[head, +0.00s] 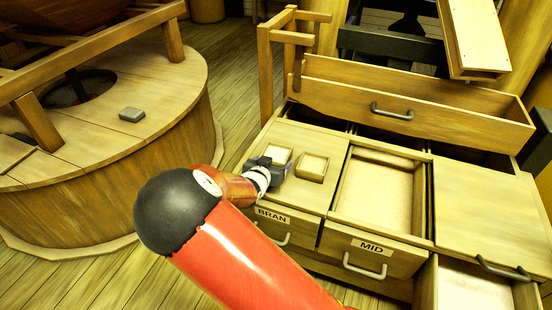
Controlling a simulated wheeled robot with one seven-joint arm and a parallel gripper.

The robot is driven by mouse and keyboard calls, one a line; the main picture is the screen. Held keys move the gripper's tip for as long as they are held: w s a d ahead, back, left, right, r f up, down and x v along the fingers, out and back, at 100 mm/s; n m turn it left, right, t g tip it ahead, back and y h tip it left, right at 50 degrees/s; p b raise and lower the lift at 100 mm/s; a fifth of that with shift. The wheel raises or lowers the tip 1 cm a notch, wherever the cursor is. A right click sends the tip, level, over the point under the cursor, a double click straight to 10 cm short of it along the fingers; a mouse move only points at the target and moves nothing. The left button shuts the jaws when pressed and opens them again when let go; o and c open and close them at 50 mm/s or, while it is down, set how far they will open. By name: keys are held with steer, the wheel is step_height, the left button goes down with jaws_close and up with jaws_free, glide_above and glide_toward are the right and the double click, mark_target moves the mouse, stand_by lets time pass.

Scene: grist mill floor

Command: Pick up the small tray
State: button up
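Two small square trays with light insides sit on the wooden top above the BRAN drawer. One small tray (279,153) is right at my gripper, which partly hides its near side. The other small tray (312,167) stands a little to the right, apart from my gripper. My gripper (269,168) is dark grey and small in the head view, at the end of my red arm reaching from the lower right. I cannot tell whether its fingers are open or shut, or whether they touch the nearer tray.
A MID drawer (367,258) with a pale-bottomed open compartment lies right of the trays. A long handled drawer (415,105) sits behind. A wooden frame (266,75) rises at the back left. A round wooden platform (110,170) with a grey block (132,114) stands left.

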steer(key=c, duration=0.5)
step_height(320, 180, up, 20)
steer(key=p, duration=0.5)
steer(key=o, duration=0.4)
steer(key=c, duration=0.7)
